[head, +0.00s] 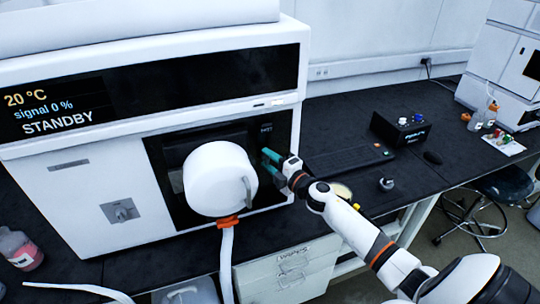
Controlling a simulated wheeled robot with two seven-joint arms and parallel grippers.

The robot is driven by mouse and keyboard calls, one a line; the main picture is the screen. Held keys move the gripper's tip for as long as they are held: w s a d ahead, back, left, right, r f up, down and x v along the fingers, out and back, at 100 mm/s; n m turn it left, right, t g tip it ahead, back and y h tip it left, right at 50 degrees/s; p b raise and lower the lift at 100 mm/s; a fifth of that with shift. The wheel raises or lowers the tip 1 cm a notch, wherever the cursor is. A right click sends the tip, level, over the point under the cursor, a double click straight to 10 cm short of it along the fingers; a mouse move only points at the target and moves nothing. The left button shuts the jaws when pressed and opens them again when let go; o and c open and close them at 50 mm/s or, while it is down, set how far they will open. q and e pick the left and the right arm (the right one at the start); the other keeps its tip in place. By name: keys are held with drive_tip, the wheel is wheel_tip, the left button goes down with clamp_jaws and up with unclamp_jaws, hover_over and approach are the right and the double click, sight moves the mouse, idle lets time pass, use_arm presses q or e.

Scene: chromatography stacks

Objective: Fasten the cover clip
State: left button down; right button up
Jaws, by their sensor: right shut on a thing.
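A white round cover (212,178) sticks out of the dark recess in the front of the white instrument. My right gripper (268,165), with teal fingertips, is at the right edge of this cover. It is shut on a small part there, which I take to be the cover clip; the fingers mostly hide it, and I cannot tell how the clip sits. My left gripper is not in view.
The instrument's display (50,110) reads 20 °C, signal 0 %, STANDBY. A white hose (227,262) with an orange clamp (229,221) hangs below the cover. A keyboard (345,160) and a black box (400,128) lie to the right. A pink bottle (20,250) stands at the left.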

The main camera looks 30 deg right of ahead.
drive_tip(key=shift+n+p, duration=0.3)
idle(0.4)
drive_tip(key=o, duration=1)
drive_tip(key=shift+s+d+b, duration=0.3)
drive_tip(key=shift+s+b, duration=0.25)
drive_tip(key=shift+s, duration=1.45)
drive_tip(key=shift+s+d+b, duration=0.3)
drive_tip(key=shift+s+b, duration=0.3)
drive_tip(key=shift+s, duration=1.35)
drive_tip(key=shift+s+d+b, duration=0.3)
drive_tip(key=shift+s+b, duration=0.25)
drive_tip(key=shift+s, duration=1.45)
